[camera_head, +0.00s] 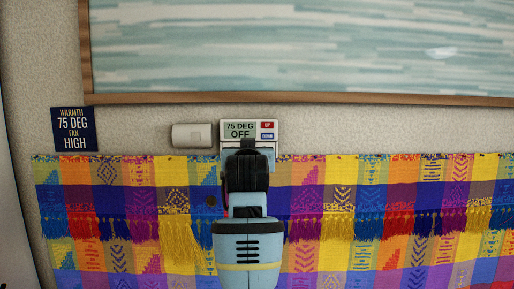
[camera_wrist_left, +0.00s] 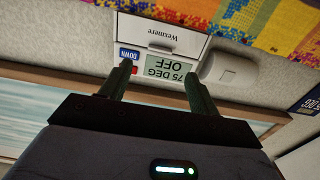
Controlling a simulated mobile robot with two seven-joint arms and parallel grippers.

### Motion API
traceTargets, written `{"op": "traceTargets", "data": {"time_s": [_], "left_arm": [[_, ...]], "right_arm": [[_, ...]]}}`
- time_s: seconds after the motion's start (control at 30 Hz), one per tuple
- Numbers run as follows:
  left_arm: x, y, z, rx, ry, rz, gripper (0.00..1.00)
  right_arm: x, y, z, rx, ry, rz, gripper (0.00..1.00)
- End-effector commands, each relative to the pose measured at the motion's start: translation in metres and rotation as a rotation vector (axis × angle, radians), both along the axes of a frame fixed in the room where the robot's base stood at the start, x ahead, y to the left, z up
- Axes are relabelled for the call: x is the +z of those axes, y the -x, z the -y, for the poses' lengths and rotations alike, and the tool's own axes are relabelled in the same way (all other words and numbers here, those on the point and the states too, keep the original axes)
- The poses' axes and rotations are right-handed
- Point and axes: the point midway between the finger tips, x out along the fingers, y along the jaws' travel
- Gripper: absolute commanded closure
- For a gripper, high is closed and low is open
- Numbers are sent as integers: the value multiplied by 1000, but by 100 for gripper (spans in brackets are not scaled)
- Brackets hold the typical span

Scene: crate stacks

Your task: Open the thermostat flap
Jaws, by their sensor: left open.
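The thermostat (camera_head: 249,127) is a white wall unit with a screen reading 75 DEG OFF, a red UP button (camera_head: 267,125) and a blue DOWN button (camera_head: 267,136). My left arm hides its lower part in the head view. In the left wrist view, the thermostat is upside down. Its white flap (camera_wrist_left: 160,32), marked Wexmere, has a small grey tab at its screen-side edge and looks shut. My left gripper (camera_wrist_left: 157,67) is open and empty, its fingers spread in front of the screen and tab. I cannot tell whether they touch it. My right gripper is out of view.
A small white wall box (camera_head: 192,135) is left of the thermostat. A dark blue sign (camera_head: 74,130) reads WARMTH 75 DEG FAN HIGH. A wood-framed picture (camera_head: 300,98) hangs above. A colourful fringed cloth (camera_head: 390,195) covers the area below.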

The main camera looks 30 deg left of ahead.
Motion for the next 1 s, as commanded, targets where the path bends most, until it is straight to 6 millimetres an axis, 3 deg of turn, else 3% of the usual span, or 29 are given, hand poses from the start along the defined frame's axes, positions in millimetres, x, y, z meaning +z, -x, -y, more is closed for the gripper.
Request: {"op": "traceTargets", "data": {"time_s": [0.17,0.6,1.0], "left_arm": [[-1,-8,-4,0,-2,-3,38],[0,-55,-33,-1,-2,-1,38],[-1,-67,-41,-1,0,0,38]], "right_arm": [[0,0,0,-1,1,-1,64],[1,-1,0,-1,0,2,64],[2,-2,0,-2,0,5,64]]}}
